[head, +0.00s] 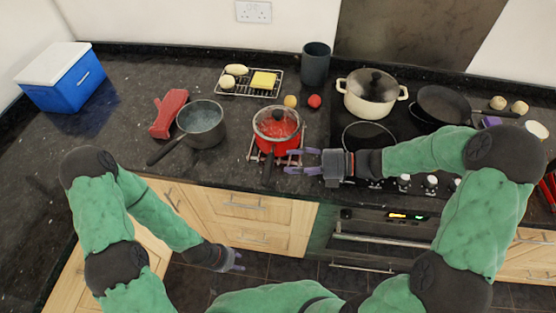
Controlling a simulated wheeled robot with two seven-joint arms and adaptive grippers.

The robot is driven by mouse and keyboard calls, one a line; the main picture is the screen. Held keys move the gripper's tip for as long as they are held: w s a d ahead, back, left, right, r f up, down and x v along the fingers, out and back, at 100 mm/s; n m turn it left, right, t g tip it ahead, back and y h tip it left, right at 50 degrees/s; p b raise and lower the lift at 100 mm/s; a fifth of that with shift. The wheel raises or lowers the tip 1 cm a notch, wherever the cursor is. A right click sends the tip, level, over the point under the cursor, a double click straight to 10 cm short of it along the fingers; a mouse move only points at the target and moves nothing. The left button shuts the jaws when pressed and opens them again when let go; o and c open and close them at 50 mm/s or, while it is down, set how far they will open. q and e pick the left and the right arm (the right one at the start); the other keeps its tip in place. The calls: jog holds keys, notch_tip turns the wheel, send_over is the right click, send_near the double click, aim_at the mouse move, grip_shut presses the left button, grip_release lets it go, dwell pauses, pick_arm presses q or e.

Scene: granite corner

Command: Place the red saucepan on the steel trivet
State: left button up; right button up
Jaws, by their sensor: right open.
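The red saucepan (268,144) has a clear lid and a dark handle pointing to the front edge of the counter. It stands upright on the steel trivet (252,154), whose bars show on both sides of the pan. My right gripper (296,161) is open just right of the saucepan's lower part, its fingers pointing left. No grip on the pan shows, and I cannot tell whether a finger touches it. My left gripper (238,262) hangs low in front of the cabinets, away from the counter objects, its fingers too small to judge.
A grey saucepan (204,134) and red oven mitts (168,115) are left of the trivet. A cream pot (370,104) and a black frying pan (440,102) are on the hob. Behind are a wire rack (226,90), a red ball-like item (314,101) and a dark canister (315,65).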

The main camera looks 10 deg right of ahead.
jog(key=v, duration=0.4)
jog(key=shift+p, duration=0.35)
